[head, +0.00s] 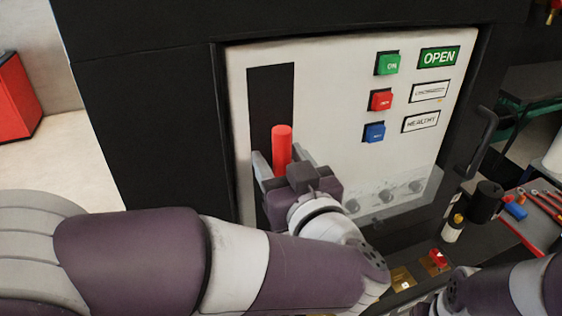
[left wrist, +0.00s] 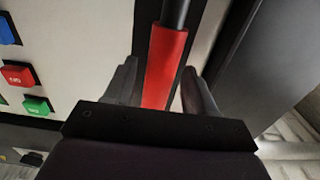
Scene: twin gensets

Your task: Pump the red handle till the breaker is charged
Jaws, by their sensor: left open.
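The red handle (head: 281,146) stands up from a black slot strip (head: 270,92) on the pale breaker panel (head: 330,90). My left gripper (head: 280,160) is open, with one finger on each side of the handle. In the left wrist view the red handle (left wrist: 163,68) lies between the two spread fingers (left wrist: 162,90), with gaps on both sides. The green window (head: 439,57) reads OPEN. The white window below it (head: 429,92) is too blurred to read surely. The handle's lower end is hidden by my gripper. My right gripper is out of view.
Green (head: 388,64), red (head: 381,100) and blue (head: 375,132) buttons sit right of the slot. A dark door handle (head: 481,140) sticks out at the cabinet's right edge. Tools (head: 540,205) lie on a surface at far right. A red box (head: 15,98) stands at left.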

